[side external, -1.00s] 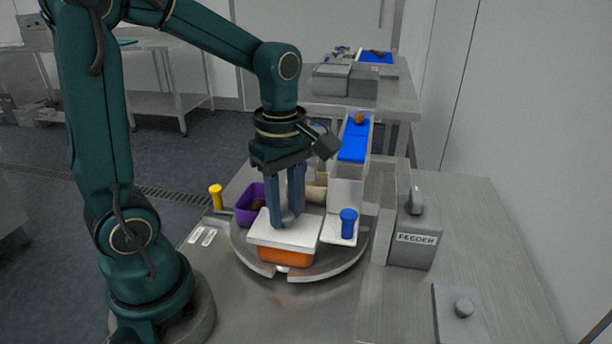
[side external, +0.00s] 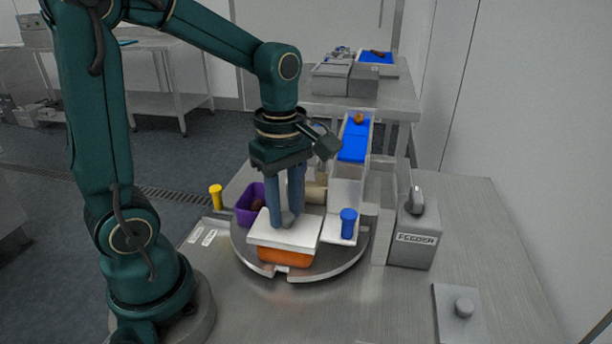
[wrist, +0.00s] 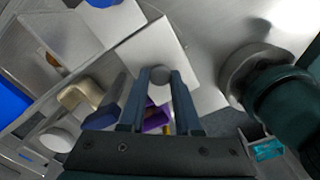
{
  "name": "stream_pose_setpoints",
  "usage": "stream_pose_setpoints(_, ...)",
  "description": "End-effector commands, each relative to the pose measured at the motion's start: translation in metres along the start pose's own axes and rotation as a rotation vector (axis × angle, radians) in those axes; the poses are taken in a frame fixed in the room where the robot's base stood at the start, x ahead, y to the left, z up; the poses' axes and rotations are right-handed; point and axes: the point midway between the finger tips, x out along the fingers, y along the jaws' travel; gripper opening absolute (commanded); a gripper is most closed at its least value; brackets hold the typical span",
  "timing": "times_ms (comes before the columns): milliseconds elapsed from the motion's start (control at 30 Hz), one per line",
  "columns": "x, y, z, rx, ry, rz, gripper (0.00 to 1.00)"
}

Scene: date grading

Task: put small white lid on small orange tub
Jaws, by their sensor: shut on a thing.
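The small white lid (side external: 276,232) lies over the top of the small orange tub (side external: 284,258) on the round steel turntable. My gripper (side external: 287,221) points straight down and is shut on the lid's grey knob. In the wrist view the white lid (wrist: 163,40) shows as a pale square, with its round knob (wrist: 159,74) between the fingertips of my gripper (wrist: 160,78). The lid hides the tub's rim, so I cannot tell whether it is fully seated.
A purple tub (side external: 246,216) with something brown inside stands behind left, and a beige tub (side external: 314,191) behind. The feeder box (side external: 414,240) stands farther right.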

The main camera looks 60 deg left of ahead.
Motion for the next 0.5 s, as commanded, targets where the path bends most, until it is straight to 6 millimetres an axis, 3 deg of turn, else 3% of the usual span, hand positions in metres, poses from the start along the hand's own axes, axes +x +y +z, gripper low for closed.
stream_pose_setpoints(500,0.0048,-0.0002,0.0000,0.000,0.000,-0.001,0.00)
